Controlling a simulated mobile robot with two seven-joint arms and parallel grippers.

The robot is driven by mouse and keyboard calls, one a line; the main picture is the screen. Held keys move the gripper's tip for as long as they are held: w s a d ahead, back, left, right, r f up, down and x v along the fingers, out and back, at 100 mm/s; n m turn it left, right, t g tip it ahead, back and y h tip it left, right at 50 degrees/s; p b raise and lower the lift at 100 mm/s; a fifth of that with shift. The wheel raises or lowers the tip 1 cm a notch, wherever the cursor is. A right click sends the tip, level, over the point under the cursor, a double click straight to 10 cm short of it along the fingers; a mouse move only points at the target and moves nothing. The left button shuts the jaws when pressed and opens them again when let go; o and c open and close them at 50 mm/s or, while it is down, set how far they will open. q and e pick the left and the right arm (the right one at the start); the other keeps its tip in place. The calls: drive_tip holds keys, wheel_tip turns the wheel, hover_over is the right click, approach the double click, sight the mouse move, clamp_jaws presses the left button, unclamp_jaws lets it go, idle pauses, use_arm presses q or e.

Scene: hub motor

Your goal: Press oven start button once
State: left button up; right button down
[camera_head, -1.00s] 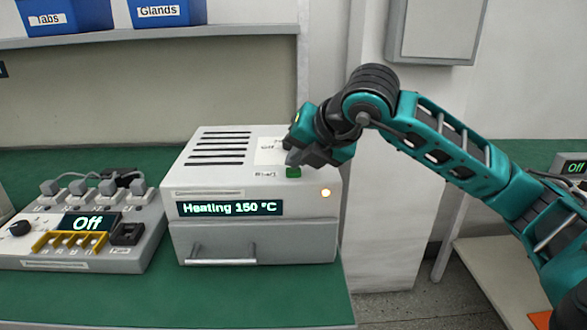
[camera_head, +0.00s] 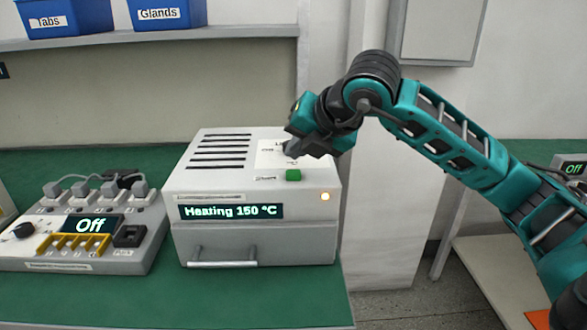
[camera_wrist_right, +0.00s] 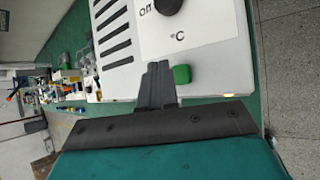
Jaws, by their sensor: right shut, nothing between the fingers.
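The oven (camera_head: 200,213) is a pale box on the green bench, with slots on top, a front drawer with a handle and a display reading "Heating 150 °C". An amber lamp glows at its front right. The green start button (camera_head: 293,175) stands on the oven's top near the front edge; it also shows in the right wrist view (camera_wrist_right: 181,75). My right gripper (camera_head: 290,150) is shut and empty, above the oven top and just behind the button, apart from it in the head view. Its closed fingers (camera_wrist_right: 158,72) appear beside the button in the wrist view. My left gripper is out of view.
A grey device (camera_head: 140,255) with an "Off" display, plugs and yellow parts stands left of the oven. Blue bins (camera_head: 165,13) sit on the shelf (camera_head: 230,31) behind. Bare green bench (camera_head: 260,300) lies in front of the oven.

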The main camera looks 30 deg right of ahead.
sight(299, 175)
wheel_tip(299, 175, up, 4)
drive_tip(key=shift+r+p, duration=0.1)
drive_tip(key=shift+p, duration=1.1)
drive_tip(key=shift+s+f, duration=0.15)
drive_tip(key=shift+f, duration=0.05)
